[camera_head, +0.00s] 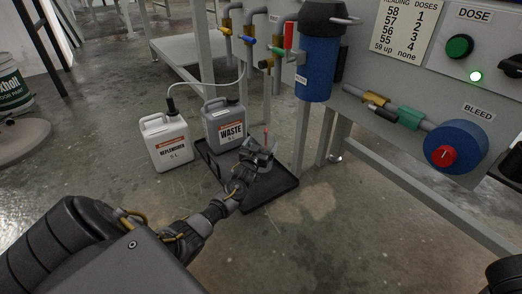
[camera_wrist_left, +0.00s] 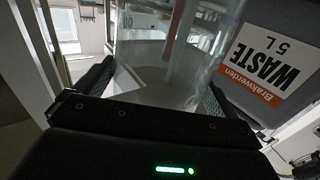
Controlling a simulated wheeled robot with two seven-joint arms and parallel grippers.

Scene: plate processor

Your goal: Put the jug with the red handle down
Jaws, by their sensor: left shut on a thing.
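A clear jug (camera_wrist_left: 160,72) fills the space between the fingers of my left gripper in the left wrist view. A blurred red strip, seemingly its handle (camera_wrist_left: 176,28), shows behind the clear wall. In the head view my left gripper (camera_head: 258,156) is shut on the jug, low over the black tray (camera_head: 276,200). The red handle (camera_head: 266,133) stands up there, and the gripper hides most of the jug. I cannot tell whether the jug touches the tray.
The grey WASTE canister (camera_head: 224,122) stands close beside the jug, on the tray's back left part. A white replenisher canister (camera_head: 166,142) with a hose stands left of it. A blue filter housing (camera_head: 319,68) and pipes hang above. Floor in front is clear.

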